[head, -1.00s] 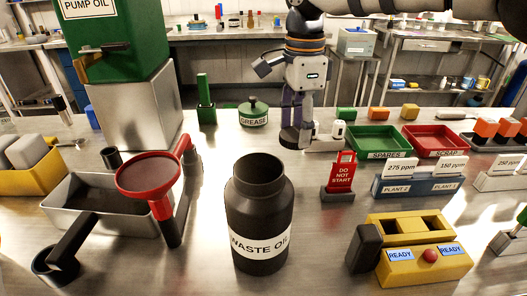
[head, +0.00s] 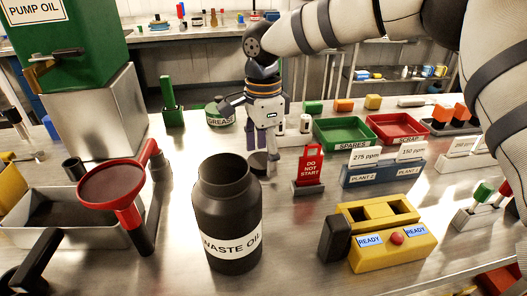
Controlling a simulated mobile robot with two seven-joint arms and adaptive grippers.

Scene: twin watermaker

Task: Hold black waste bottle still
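The black waste bottle (head: 227,215), labelled WASTE OIL, stands upright on the metal bench with its mouth open and uncapped. No gripper touches it. My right gripper (head: 260,150) points down behind the bottle and to its right, its arm reaching in from the upper right. A dark round cap-like piece (head: 259,164) is at its fingertips and seems held, as it has moved along with them. The exact contact is too small to see. My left gripper is not in view.
A red funnel (head: 112,187) and a grey tray (head: 60,215) are left of the bottle. A yellow READY box (head: 388,254) and a red DO NOT START sign (head: 309,168) are to its right. Green (head: 346,133) and red bins (head: 398,128) lie behind. Bench around the bottle is clear.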

